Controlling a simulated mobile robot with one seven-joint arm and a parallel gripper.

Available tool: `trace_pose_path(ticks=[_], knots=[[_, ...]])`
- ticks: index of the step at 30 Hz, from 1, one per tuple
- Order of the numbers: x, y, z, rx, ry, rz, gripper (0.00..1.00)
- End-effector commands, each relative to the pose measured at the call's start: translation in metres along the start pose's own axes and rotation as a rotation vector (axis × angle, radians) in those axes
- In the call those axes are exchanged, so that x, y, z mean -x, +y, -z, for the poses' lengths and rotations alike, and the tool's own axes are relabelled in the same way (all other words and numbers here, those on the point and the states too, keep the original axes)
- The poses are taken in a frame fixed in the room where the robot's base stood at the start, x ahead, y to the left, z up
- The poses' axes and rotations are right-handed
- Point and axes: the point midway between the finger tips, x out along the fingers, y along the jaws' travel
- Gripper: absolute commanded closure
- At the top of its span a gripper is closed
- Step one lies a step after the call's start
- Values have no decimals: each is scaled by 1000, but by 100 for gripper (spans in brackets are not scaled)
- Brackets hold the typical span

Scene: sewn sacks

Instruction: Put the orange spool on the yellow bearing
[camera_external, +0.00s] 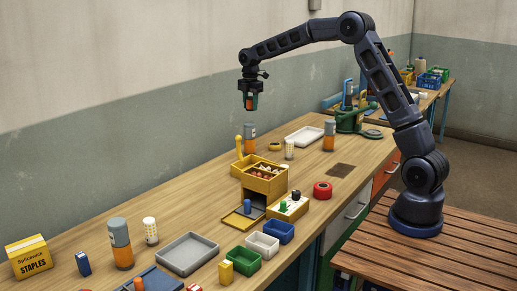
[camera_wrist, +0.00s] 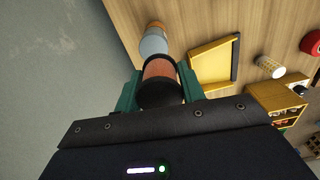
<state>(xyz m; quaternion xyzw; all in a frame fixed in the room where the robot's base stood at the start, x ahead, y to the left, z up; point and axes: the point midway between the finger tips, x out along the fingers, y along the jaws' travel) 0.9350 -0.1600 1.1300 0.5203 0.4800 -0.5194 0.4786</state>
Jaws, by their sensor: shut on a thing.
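My gripper (camera_external: 251,101) is high above the far part of the bench, pointing down. Its green fingers are shut on the orange spool (camera_external: 250,102). In the wrist view the spool (camera_wrist: 159,69) shows orange with a dark end, between the fingertips (camera_wrist: 160,84). A small yellow ring with a dark centre, which looks like the yellow bearing (camera_external: 275,146), lies on the bench to the lower right of my gripper, well apart from it. I cannot make out the bearing in the wrist view.
A yellow box of parts (camera_external: 265,186) and a red ring (camera_external: 322,190) are nearer. Bare bench lies around the dark patch (camera_external: 341,170).

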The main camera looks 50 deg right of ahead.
Motion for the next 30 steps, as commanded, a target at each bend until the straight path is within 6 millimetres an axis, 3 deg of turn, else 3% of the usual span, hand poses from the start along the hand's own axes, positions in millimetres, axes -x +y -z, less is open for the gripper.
trace_pose_path(ticks=[1,6,12,19,30], knots=[[3,-5,-22,-13,0,-2,83],[8,-20,-77,-32,-1,-2,83],[12,-34,-116,-46,-2,-1,83],[0,-40,-128,-48,-2,1,83],[-78,-40,-128,-49,-2,2,83]])
